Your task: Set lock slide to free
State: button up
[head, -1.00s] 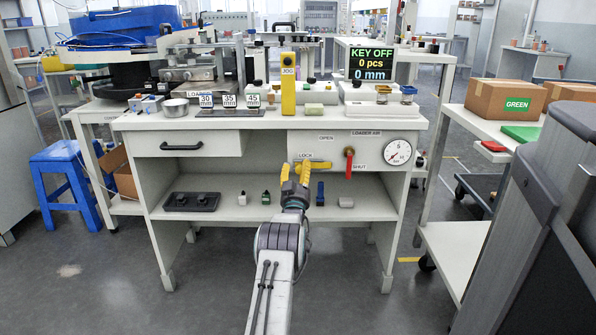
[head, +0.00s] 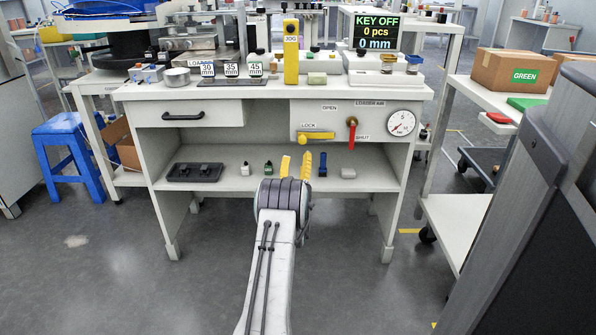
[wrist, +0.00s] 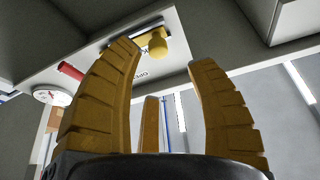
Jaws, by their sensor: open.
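The lock slide (head: 319,135) is a yellow horizontal bar with a round knob at its left end, on the grey front panel (head: 338,112) of the bench. The LOCK label sits just above the knob. No "free" label is readable. My gripper (head: 296,166) is open and empty, below and slightly left of the slide, apart from it. In the wrist view, my gripper's yellow fingers (wrist: 163,60) stand wide apart, and the slide's knob (wrist: 158,43) shows beyond and between the fingertips; part of its bar is behind the left finger.
A red valve lever (head: 352,136) hangs right of the slide, with a pressure gauge (head: 401,123) further right. A drawer (head: 190,114) is at left. The lower shelf holds a black tray (head: 195,172), small bottles and a blue part (head: 323,164). A display (head: 377,33) reads KEY OFF.

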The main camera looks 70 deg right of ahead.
jog(key=shift+v, duration=1.5)
